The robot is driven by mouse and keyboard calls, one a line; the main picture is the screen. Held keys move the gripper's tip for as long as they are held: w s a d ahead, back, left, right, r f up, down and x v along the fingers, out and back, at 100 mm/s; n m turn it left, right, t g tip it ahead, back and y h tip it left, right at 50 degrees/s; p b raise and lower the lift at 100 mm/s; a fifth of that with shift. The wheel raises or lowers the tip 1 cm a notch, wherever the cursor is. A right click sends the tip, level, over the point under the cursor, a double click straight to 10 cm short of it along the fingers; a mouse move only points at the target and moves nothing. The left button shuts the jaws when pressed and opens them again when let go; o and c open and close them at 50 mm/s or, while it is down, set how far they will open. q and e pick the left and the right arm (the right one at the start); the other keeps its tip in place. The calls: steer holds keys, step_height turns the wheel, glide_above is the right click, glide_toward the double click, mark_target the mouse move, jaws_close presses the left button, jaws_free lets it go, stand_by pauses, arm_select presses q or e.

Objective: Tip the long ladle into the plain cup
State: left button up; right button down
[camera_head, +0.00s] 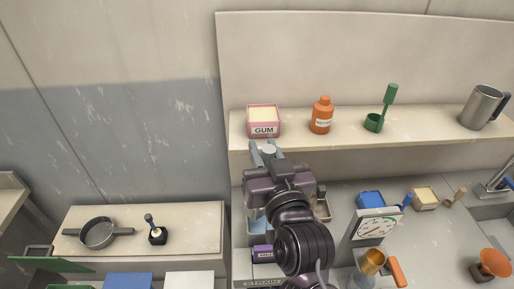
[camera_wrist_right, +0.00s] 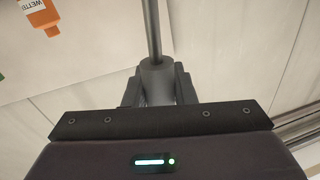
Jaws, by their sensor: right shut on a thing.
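My right gripper (camera_head: 268,152) is raised in front of the shelf, below the pink GUM box. In the right wrist view, it (camera_wrist_right: 158,92) is shut on a grey shaft, which looks like the handle of the long ladle (camera_wrist_right: 153,30). The shaft has a thick collar between the fingers and a thin rod running out of the top of the picture. In the head view only a pale round end (camera_head: 269,148) shows between the fingers. The ladle's bowl is not visible. I cannot make out a plain cup for certain; my arm hides part of the counter. My left gripper is not in view.
The shelf (camera_head: 345,139) holds the GUM box (camera_head: 263,121), an orange bottle (camera_head: 321,116), a green dipper (camera_head: 375,122) and a metal pitcher (camera_head: 481,106).

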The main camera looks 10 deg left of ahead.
steer(key=shift+w+d+f+m, duration=0.15)
steer(key=shift+d+f+m, duration=0.1)
steer(key=shift+d, duration=0.15)
steer(key=shift+w+d+f+m, duration=0.15)
steer(key=shift+d+m, duration=0.1)
steer(key=shift+d, duration=0.15)
steer(key=w+d+f+m+t+h+b, duration=0.1)
steer(key=d+f+m+b, duration=0.2)
steer(key=d+m+b, duration=0.3)
steer(key=w+d+f+m+t+b, duration=0.1)
steer(key=d+f+m+b, duration=0.3)
steer(key=b, duration=0.4)
arm_select(q)
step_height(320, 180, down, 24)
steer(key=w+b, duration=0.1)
steer(key=b, duration=0.9)
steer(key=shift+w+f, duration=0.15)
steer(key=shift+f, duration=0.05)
arm_select(e)
steer(key=d+f+m+h, duration=0.1)
steer(key=d+f+m, duration=0.2)
steer(key=f+m, duration=0.2)
steer(key=w+d+f+m+t+h, duration=0.1)
steer(key=d+f+m+h, duration=0.1)
steer(key=f+m, duration=0.4)
steer(key=shift+d+f, duration=0.8)
steer(key=shift+f, duration=1.25)
steer(key=shift+w, duration=0.1)
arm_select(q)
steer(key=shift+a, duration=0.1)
